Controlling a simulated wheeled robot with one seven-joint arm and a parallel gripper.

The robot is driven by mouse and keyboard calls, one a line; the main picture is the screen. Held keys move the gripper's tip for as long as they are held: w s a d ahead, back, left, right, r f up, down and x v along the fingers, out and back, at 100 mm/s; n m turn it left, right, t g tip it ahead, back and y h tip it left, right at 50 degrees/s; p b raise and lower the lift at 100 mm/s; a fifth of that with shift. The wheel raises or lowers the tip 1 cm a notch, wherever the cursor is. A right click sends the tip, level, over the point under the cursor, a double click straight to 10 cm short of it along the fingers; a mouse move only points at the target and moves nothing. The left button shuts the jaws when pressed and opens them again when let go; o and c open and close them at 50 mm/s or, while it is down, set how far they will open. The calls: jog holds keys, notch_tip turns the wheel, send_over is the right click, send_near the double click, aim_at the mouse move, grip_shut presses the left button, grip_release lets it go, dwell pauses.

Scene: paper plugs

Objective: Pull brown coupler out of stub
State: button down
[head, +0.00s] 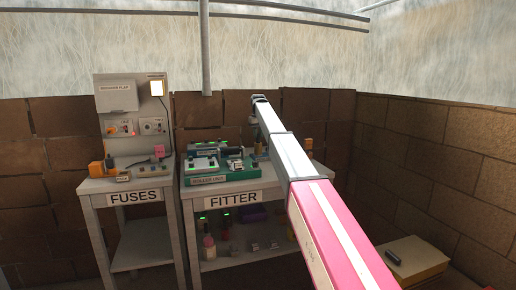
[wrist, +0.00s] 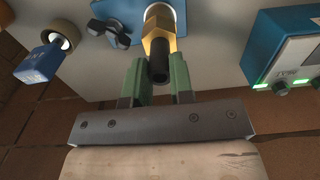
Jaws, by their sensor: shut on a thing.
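In the wrist view the brown coupler (wrist: 159,46) is a brass-brown fitting with a hexagonal collar and a dark open end pointing toward me. It stands in front of a blue plate (wrist: 188,12). My gripper (wrist: 157,68) has its two green fingers on either side of the coupler and is shut on it. The stub cannot be told apart from the fitting here; any joint is hidden behind the collar. In the head view my arm reaches over the right part of the FITTER bench, and the gripper and coupler are too small or hidden to make out.
In the wrist view a blue-tagged round fitting (wrist: 60,40) lies left, a dark wing-shaped piece (wrist: 110,32) near the plate, and a blue box with green lights (wrist: 285,50) right. The FITTER bench (head: 234,198) holds a green boiler unit (head: 222,175); the FUSES bench (head: 135,197) stands left.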

jog(key=shift+r, duration=2.4)
dwell(0.9)
jog(key=shift+r, duration=1.35)
jog(key=shift+s, duration=0.1)
